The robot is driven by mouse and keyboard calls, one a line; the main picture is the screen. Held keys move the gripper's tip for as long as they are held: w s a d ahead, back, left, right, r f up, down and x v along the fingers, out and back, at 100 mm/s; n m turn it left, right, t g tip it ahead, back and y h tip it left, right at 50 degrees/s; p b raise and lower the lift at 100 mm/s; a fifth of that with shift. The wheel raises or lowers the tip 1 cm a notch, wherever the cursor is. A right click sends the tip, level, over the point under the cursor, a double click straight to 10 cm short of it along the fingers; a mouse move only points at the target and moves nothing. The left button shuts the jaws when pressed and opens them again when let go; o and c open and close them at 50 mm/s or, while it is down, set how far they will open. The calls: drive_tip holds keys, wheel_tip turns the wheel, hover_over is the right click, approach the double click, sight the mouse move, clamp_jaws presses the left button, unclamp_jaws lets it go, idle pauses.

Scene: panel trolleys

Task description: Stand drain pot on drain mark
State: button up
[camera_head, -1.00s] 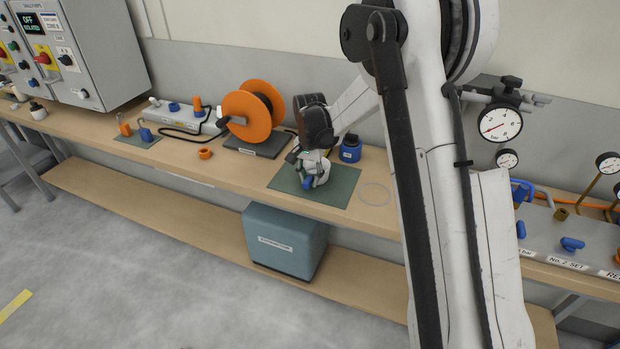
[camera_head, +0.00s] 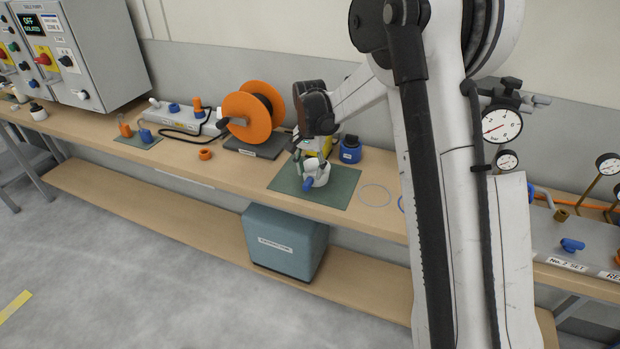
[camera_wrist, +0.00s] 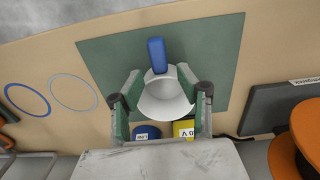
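The drain pot (camera_wrist: 165,98) is a white open cup with a blue handle (camera_wrist: 157,55). In the head view the pot (camera_head: 318,176) appears upright on the dark green mat (camera_head: 340,189). My gripper (camera_wrist: 160,70) has its green-padded fingers on either side of the pot, tips slanting inward beside the handle. Whether the pads touch the wall cannot be told. Two ring outlines lie on the bench beside the mat, a grey ring (camera_wrist: 73,92) and a blue ring (camera_wrist: 27,100). Which one is the drain mark is not readable. Both rings look empty.
A blue container (camera_head: 350,152) and a yellow labelled item (camera_wrist: 184,130) stand close behind the pot. An orange reel (camera_head: 250,112) is on the left, and a gauge-fitted manifold (camera_head: 590,262) is on the right. The bench around the grey ring is clear.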

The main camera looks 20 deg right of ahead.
sight(310, 178)
drive_tip(key=s+r+n+t, duration=0.1)
drive_tip(key=s+r, duration=0.3)
drive_tip(key=r, duration=0.4)
drive_tip(key=s+r+n+t, duration=0.1)
drive_tip(key=s+r, duration=0.3)
drive_tip(key=r, duration=0.4)
drive_tip(key=s+r+n+t, duration=0.1)
drive_tip(key=s+n+t, duration=0.4)
drive_tip(key=s, duration=2.1)
drive_tip(key=shift+s+r, duration=0.2)
drive_tip(key=shift+r, duration=0.15)
drive_tip(key=shift+o, duration=0.6)
drive_tip(key=shift+s+d+f, duration=0.1)
drive_tip(key=shift+s+f, duration=0.05)
drive_tip(key=shift+s, duration=0.1)
drive_tip(key=o, duration=0.6)
drive_tip(key=shift+c, duration=0.2)
drive_tip(key=shift+o, duration=1)
